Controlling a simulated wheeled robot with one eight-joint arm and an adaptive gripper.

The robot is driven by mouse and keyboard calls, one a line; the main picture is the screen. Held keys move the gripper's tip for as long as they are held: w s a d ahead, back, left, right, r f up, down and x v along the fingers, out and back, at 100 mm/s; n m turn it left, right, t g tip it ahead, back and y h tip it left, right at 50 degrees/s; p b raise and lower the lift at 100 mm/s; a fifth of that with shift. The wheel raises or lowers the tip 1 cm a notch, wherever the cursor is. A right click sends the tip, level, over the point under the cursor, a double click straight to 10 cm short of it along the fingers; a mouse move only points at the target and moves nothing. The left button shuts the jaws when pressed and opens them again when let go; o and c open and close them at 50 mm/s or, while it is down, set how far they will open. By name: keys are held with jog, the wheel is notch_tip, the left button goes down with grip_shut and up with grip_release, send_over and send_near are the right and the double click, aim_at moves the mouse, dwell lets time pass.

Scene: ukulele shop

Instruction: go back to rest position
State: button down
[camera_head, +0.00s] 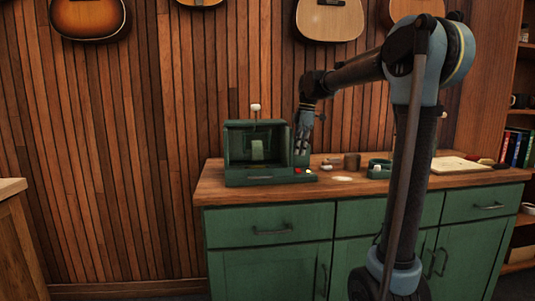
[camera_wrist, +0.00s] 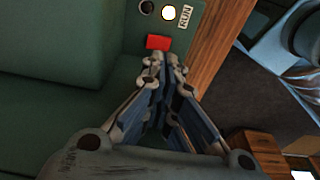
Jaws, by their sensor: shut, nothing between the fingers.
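My gripper (camera_head: 303,145) hangs from my raised arm above the wooden counter, close to the right side of a green machine (camera_head: 235,151). In the wrist view my gripper (camera_wrist: 168,60) is shut and empty. Its fingertips are just below a red button (camera_wrist: 158,42) on the machine's green panel. I cannot tell whether they touch it. A label reading RUN (camera_wrist: 186,16) and a pale round light (camera_wrist: 168,13) sit beside the button.
The wooden counter (camera_head: 225,194) tops green cabinets (camera_head: 268,265). Guitars (camera_head: 330,19) hang on the plank wall. A shelf with books (camera_head: 515,148) is at far right.

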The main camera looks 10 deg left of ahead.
jog(key=shift+r, duration=0.3)
jog(key=s+d+f+m+t+h, duration=0.1)
jog(key=s+d+f+m, duration=0.7)
jog(key=s, duration=0.4)
jog(key=s+d+f+m+t, duration=0.1)
jog(key=s+d+f+m, duration=0.7)
jog(key=s, duration=0.3)
jog(key=s+d+f+m, duration=0.5)
jog(key=s+f, duration=0.3)
jog(key=f, duration=0.3)
jog(key=shift+s+f+t+h, duration=0.15)
jog(key=shift+s+t+h, duration=0.15)
jog(key=shift+s+h, duration=0.1)
jog(key=shift+w+f, duration=0.2)
jog(key=shift+w, duration=0.25)
